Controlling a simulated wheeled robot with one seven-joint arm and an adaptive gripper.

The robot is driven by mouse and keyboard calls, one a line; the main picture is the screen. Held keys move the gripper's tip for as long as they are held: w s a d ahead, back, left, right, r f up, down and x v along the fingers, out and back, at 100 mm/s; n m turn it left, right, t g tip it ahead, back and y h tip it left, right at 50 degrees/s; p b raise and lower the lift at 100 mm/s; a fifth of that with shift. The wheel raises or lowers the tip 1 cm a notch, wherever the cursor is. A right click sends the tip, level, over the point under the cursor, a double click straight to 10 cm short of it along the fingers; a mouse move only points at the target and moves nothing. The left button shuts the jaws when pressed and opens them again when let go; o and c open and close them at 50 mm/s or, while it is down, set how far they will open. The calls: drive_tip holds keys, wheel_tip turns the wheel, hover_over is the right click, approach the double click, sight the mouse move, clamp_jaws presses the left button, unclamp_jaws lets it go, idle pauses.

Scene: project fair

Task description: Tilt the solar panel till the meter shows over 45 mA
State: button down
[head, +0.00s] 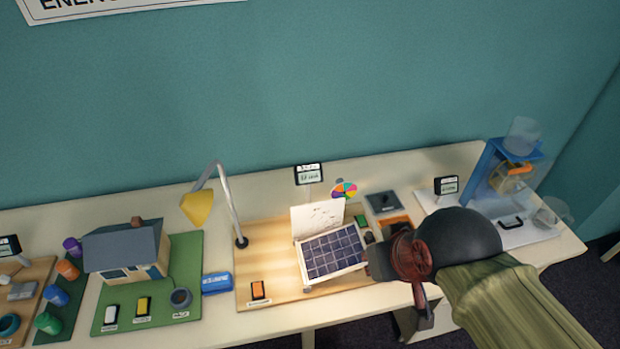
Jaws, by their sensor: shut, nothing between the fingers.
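The solar panel (334,252) is a dark blue grid in a pale frame, standing tilted on a wooden board (270,225) on the table. A meter (309,176) with a small pale display stands behind it; its figures are too small to read. A white card (317,218) rises just behind the panel. My gripper (378,263) is shut and empty at the panel's right edge. I cannot tell whether it touches the panel. My wrist and arm hide part of the board's right side.
A lamp (197,206) with a yellow shade and bent metal stem stands left of the panel. A coloured wheel (344,190) is behind it. A model house (126,250) stands on a green board at left. A blue stand (490,165) with clear containers is at right.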

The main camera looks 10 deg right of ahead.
sight(369, 233)
drive_tip(key=c, duration=2.6)
unclamp_jaws()
